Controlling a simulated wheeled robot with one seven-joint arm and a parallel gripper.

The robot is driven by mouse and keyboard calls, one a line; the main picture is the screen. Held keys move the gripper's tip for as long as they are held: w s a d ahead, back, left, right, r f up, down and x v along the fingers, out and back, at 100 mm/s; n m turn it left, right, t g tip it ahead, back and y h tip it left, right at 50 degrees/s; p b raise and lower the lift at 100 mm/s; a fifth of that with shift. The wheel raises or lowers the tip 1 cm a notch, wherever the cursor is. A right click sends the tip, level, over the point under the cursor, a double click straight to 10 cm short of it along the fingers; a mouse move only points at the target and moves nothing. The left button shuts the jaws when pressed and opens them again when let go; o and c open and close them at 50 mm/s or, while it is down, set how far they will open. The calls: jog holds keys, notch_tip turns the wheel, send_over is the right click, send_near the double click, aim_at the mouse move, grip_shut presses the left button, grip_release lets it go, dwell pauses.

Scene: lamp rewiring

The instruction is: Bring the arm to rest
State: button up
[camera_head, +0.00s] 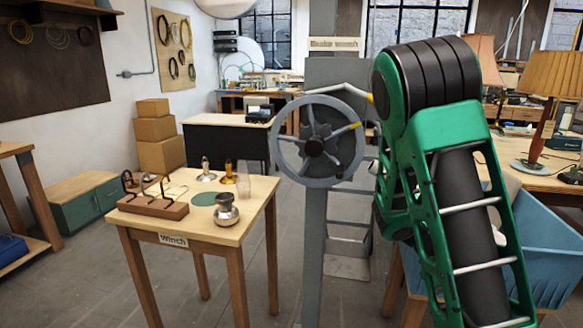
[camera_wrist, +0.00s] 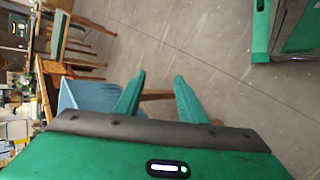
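My arm is green and black and stands raised and folded at the right of the head view, close to the camera. My gripper is outside the head view. In the wrist view my gripper (camera_wrist: 157,95) shows two green fingers standing apart with nothing between their tips. Grey floor and a wooden leg show beyond the fingers.
The small wooden winch table (camera_head: 232,228) bears a rack and several small metal items. A grey handwheel (camera_head: 318,142) on a post stands between it and my arm. A blue bin (camera_head: 548,232) is behind my arm, also in the wrist view (camera_wrist: 84,97). Grey floor (camera_wrist: 205,40) is open.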

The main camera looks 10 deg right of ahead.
jog(key=s+a+r+m+t+y, duration=0.2)
jog(key=s+a+r+y, duration=0.2)
jog(key=a, duration=0.4)
jog(key=s+a+r+m+t+y, duration=0.1)
jog(key=s+a+r+t+y, duration=0.2)
jog(key=s+a+r, duration=0.3)
jog(key=shift+a+r+m+y, duration=0.25)
jog(key=shift+a+m+y, duration=0.2)
jog(key=shift+a, duration=0.75)
jog(key=shift+c, duration=0.7)
jog(key=shift+s+d, duration=0.1)
